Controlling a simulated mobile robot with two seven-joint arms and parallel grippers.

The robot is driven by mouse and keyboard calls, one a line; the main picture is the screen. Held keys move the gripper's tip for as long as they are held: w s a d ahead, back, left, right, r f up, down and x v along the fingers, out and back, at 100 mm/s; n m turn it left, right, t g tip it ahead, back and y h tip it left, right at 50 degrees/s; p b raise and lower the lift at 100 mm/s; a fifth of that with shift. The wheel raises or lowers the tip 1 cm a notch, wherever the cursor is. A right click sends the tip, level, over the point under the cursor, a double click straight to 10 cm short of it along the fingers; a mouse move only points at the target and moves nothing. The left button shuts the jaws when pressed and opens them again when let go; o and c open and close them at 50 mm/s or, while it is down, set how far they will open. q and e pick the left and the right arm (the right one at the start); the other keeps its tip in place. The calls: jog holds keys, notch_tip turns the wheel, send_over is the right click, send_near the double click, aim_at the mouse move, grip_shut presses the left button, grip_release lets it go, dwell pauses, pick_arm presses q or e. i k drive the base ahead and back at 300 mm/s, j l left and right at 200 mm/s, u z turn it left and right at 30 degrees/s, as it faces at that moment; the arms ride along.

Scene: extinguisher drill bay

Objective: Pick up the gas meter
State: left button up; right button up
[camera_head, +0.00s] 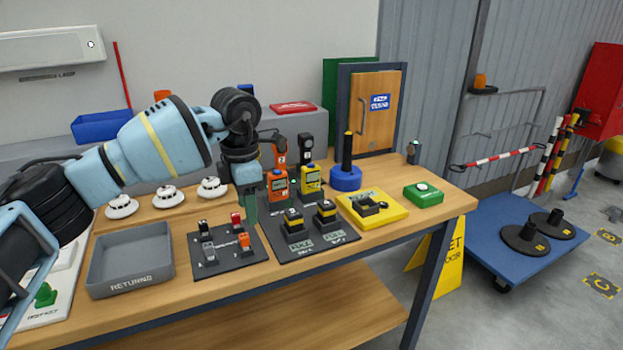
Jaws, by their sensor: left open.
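I cannot tell which is the gas meter. My left arm comes in from the left and bends down at the wrist. My left gripper (250,206) points downward, open and empty, just left of the orange meter. I cannot tell whether it touches anything. The wrist hides part of what is behind it. My right gripper is out of view.
A grey returns tray (130,262) and a black board of small clips (228,248) lie to the left. Black-and-yellow devices (293,220) stand in front of the meters. A yellow block (385,213) and green box (423,194) are right. White detectors (211,187) line the back left.

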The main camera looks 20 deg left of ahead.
aim_at(310, 177)
jog(key=i, duration=0.9)
